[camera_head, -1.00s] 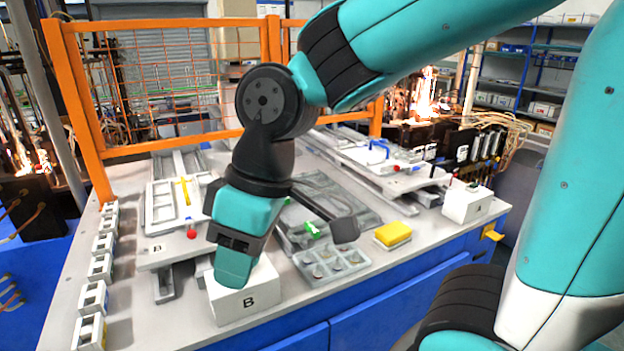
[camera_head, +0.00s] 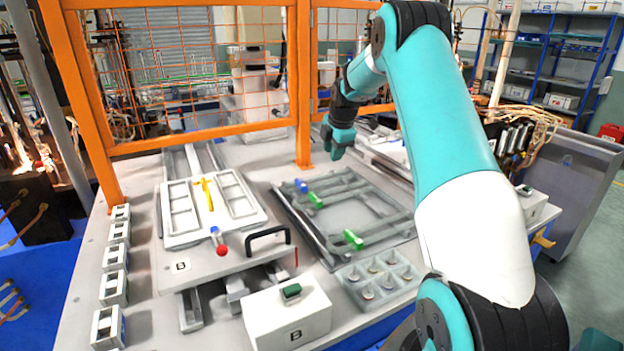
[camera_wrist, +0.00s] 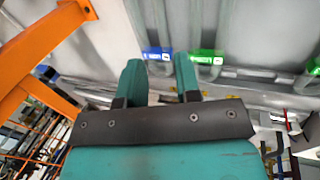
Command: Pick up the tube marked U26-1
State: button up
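Glass tubes lie on a grey rack (camera_head: 285,205) in the middle of the bench. Small coloured tags sit along it: a blue tag (camera_head: 301,185), a green tag (camera_head: 316,200) and another green tag (camera_head: 353,240). I cannot read U26-1 on any of them. My gripper (camera_head: 336,150) is above the rack's far end, pointing down. In the wrist view its two teal fingers (camera_wrist: 158,66) stand apart with nothing seen between them. The blue tag (camera_wrist: 158,54) shows just beyond the fingertips, and a green tag (camera_wrist: 207,57) is to its right.
An orange fence post (camera_head: 303,90) stands close behind my gripper. White box B (camera_head: 288,318) with a small green piece on top is at the front. A compartment tray (camera_head: 345,275) and a white fixture with a red knob (camera_head: 222,250) flank the rack's near side.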

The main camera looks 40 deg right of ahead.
jog(key=p, duration=0.2)
send_over(325, 181)
jog(key=s, duration=0.2)
notch_tip(325, 181, down, 6)
jog(key=shift+w+a, duration=0.1)
jog(key=shift+a, duration=0.05)
jog(key=shift+a+p+x, duration=0.1)
jog(key=shift+p+x, duration=0.6)
jog(key=shift+x, duration=0.65)
jog(key=shift+a+p+x, duration=0.15)
jog(key=shift+p+x, duration=0.5)
jog(key=shift+x, duration=0.65)
jog(key=shift+d, duration=0.2)
grip_shut()
